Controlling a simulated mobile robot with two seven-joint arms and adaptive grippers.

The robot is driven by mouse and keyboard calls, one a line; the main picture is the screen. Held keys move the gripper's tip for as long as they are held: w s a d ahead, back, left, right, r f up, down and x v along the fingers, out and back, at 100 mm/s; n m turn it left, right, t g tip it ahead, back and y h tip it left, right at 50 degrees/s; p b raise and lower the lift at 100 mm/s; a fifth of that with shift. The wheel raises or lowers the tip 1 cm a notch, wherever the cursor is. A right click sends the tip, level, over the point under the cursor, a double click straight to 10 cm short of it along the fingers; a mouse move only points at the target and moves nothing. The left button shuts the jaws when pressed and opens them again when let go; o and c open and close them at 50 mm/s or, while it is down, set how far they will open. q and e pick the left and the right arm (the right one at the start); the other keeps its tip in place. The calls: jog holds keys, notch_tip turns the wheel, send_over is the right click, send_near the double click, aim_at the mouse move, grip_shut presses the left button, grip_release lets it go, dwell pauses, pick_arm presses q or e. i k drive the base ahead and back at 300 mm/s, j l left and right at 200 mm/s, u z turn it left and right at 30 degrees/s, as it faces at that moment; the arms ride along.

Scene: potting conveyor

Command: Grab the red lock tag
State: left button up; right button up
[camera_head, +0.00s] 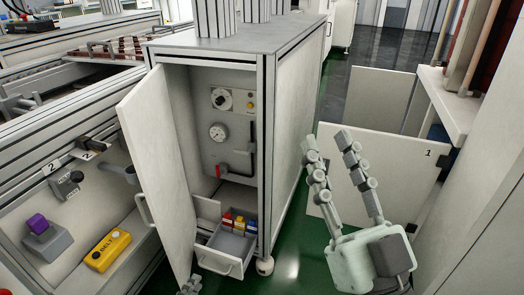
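An open drawer (222,264) sticks out at the bottom of the open cabinet. Several small coloured tags stand in it, and a red tag (227,217) is at the back, beside yellow and blue ones. The tags are small, so their shape is hard to make out. My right gripper (328,138) is raised to the right of the cabinet, with its two fingers apart and nothing between them. My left gripper (190,286) shows only a small part at the bottom edge, below and left of the drawer; its opening is hidden.
The cabinet door (157,170) stands open left of the drawer. Inside are a gauge (218,132), a dial and a red-handled valve (220,170). A yellow BELT control box (108,250) and a purple-topped button (38,225) are on the left. Green floor lies right of the cabinet.

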aim_at(227, 221)
jog(key=k, duration=0.85)
